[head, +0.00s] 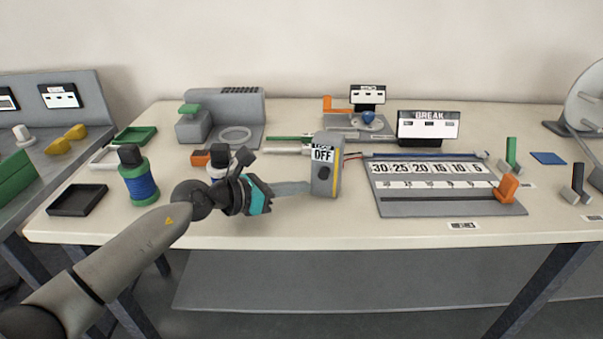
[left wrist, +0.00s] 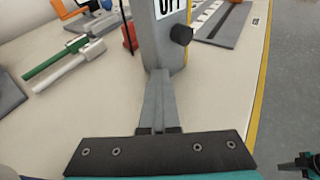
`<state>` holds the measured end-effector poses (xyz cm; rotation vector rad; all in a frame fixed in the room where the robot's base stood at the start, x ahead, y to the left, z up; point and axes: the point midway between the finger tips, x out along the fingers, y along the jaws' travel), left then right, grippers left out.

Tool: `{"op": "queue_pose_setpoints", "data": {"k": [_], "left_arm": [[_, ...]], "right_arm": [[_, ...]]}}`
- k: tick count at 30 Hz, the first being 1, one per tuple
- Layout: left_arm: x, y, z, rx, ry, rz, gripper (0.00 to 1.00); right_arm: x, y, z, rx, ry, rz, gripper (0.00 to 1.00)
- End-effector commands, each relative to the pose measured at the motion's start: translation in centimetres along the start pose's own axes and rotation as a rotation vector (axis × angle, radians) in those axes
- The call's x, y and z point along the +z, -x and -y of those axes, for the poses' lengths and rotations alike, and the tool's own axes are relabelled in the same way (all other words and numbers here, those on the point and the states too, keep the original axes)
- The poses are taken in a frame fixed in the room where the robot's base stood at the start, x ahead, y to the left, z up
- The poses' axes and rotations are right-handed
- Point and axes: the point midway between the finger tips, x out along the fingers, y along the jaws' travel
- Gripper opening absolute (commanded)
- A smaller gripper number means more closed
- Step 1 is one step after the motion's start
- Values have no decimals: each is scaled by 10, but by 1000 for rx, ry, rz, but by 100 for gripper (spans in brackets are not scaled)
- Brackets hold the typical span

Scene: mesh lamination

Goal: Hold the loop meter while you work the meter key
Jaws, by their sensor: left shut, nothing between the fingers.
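The loop meter (head: 333,180) is an upright grey box with a yellow edge, standing on the table with a sign reading OFF. In the left wrist view the meter (left wrist: 153,50) stands straight ahead, and a dark round knob, seemingly the meter key (left wrist: 181,34), sticks out of its face. My left gripper (head: 306,187) is shut and empty, with its fingertips at the meter's left side. In the left wrist view its closed fingers (left wrist: 159,80) reach the meter's lower part; I cannot tell if they touch. What looks like my right gripper (left wrist: 303,163) is at the lower right corner, its fingers unclear.
Right of the meter lies a grey board (head: 450,208) with a number scale and an orange handle (head: 507,187). A BREAK display (head: 428,127) stands behind. The table front is mostly clear.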

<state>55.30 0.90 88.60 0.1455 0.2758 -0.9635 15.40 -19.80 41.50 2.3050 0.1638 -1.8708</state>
Motion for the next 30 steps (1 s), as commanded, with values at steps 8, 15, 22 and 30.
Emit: {"op": "queue_pose_setpoints", "data": {"k": [8,15,22,30], "left_arm": [[0,0,0,0,0,0,0],[0,0,0,0,0,0,3],[0,0,0,0,0,0,29],[0,0,0,0,0,0,59]], "right_arm": [[0,0,0,0,0,1,0],[0,0,0,0,0,1,0],[0,0,0,0,0,1,0],[0,0,0,0,0,2,0]]}}
